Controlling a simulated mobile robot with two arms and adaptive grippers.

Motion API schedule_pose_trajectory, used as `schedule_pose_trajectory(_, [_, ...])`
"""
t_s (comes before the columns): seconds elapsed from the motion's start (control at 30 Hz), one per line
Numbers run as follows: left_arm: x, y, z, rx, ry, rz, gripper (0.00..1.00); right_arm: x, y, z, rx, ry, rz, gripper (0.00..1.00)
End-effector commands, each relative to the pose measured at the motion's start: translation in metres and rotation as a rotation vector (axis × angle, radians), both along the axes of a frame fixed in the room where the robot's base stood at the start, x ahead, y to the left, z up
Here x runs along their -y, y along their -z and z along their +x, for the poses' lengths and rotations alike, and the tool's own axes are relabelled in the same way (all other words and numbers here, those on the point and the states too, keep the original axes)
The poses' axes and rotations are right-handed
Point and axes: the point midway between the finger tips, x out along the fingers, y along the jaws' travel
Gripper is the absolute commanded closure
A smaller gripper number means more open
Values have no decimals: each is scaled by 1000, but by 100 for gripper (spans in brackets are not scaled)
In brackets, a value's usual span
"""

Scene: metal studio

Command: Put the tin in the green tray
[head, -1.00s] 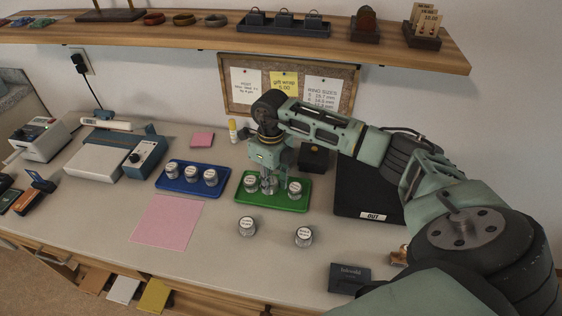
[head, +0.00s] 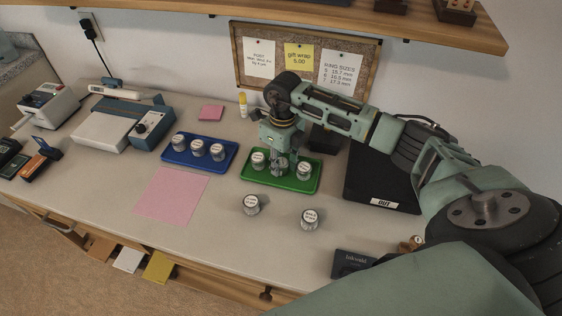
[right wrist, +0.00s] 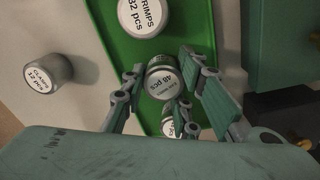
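The green tray (head: 255,180) lies right of the blue tray and holds small silver tins with white lids. One tin (head: 258,160) stands at its left and one (head: 304,170) at its right. My right gripper (head: 280,165) points down into the tray between them. In the right wrist view, a tin marked 48 pcs (right wrist: 163,83) is between my right fingertips, inside the tray; whether the fingers press on it is unclear. A larger-looking tin marked crimps (right wrist: 147,14) and a partly hidden tin (right wrist: 169,128) show on either side. My left gripper is out of view.
Two tins, one on the left (head: 251,204) and one on the right (head: 310,218), stand on the counter before the green tray. The blue tray (head: 183,157) holds several tins. A black tray marked OUT (head: 370,185) lies right. A pink sheet (head: 170,195) lies front left.

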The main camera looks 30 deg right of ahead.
Motion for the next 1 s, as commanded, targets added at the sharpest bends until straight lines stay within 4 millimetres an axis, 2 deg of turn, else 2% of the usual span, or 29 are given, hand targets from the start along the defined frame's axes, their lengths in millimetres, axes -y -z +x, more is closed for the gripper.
schedule_pose_trajectory(0.03, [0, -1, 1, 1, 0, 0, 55, 0, 0, 0, 0, 1, 0, 66])
schedule_pose_trajectory(0.17, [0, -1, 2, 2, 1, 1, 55, 1, 0, 0, 0, 1, 0, 55])
schedule_pose_trajectory(0.43, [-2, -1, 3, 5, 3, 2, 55, 0, -1, 0, 0, 1, 0, 55])
schedule_pose_trajectory(0.57, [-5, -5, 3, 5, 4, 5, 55, 1, -8, 0, 1, 0, -1, 55])
schedule_pose_trajectory(0.9, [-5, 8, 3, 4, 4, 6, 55, 4, -63, 2, 5, 0, -2, 55])
schedule_pose_trajectory(1.0, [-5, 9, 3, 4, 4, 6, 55, 4, -73, 2, 3, 1, 0, 55])
